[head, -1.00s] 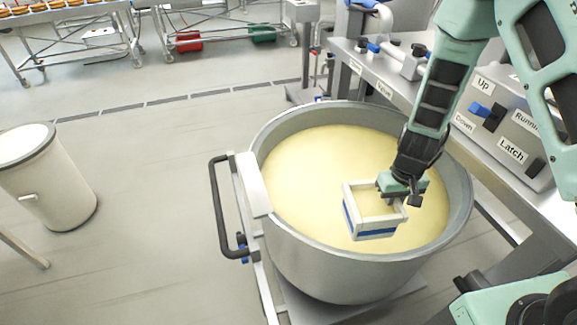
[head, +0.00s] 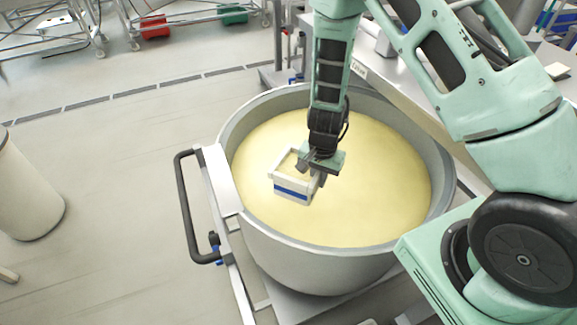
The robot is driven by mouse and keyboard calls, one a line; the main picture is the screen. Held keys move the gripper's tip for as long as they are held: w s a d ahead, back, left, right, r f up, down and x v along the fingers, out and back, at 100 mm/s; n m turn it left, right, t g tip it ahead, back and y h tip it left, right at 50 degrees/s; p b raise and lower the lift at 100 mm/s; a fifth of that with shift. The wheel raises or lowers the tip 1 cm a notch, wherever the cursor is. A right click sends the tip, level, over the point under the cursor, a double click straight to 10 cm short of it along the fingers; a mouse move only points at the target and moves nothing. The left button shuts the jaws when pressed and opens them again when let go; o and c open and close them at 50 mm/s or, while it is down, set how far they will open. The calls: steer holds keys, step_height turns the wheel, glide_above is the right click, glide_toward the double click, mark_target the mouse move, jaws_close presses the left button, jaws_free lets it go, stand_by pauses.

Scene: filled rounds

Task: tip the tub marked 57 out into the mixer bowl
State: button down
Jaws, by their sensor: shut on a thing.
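The mixer bowl (head: 330,272) is a large grey metal bowl holding a pale yellow mass, in the middle of the head view. A small white square tub (head: 290,199) with a blue band is over the yellow mass, left of the bowl's middle. The tub looks roughly upright, and pale yellow shows inside it. No number can be read on it. My gripper (head: 314,172) is shut on the tub's right rim. The fingertips are partly hidden by the gripper body.
A black handle (head: 185,205) on a pale frame stands at the bowl's left side. A grey machine bench (head: 385,75) runs behind it at the right. A pale bin (head: 25,195) stands at the far left. The floor between bin and bowl is clear.

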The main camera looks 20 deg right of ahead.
mark_target(289, 177)
steer(key=a+r+m+p, duration=0.1)
steer(key=m, duration=0.2)
steer(key=a+r+m+p, duration=0.1)
steer(key=m+p, duration=0.1)
steer(key=m, duration=0.1)
steer(key=a+r+m+p, duration=0.1)
steer(key=m+p, duration=0.1)
steer(key=m, duration=0.2)
steer(key=shift+w+a, duration=0.1)
steer(key=shift+a, duration=0.25)
steer(key=a+m+p, duration=0.1)
steer(key=m, duration=0.2)
steer(key=a+r+m+p, duration=0.1)
steer(key=m+p, duration=0.1)
steer(key=m, duration=0.1)
steer(key=a+r+m+p, duration=0.1)
steer(key=m, duration=0.2)
steer(key=shift+s+m+p, duration=0.2)
steer(key=shift+m+p, duration=0.1)
steer(key=shift+m, duration=0.1)
steer(key=m, duration=0.1)
steer(key=a+m+p, duration=0.1)
steer(key=m, duration=0.1)
steer(key=shift+s+a+r+m+p, duration=0.1)
steer(key=shift+a+r+m+p, duration=0.05)
steer(key=shift+r+m+p, duration=0.2)
steer(key=m, duration=0.3)
steer(key=shift+a+f, duration=0.1)
steer(key=shift+a, duration=0.3)
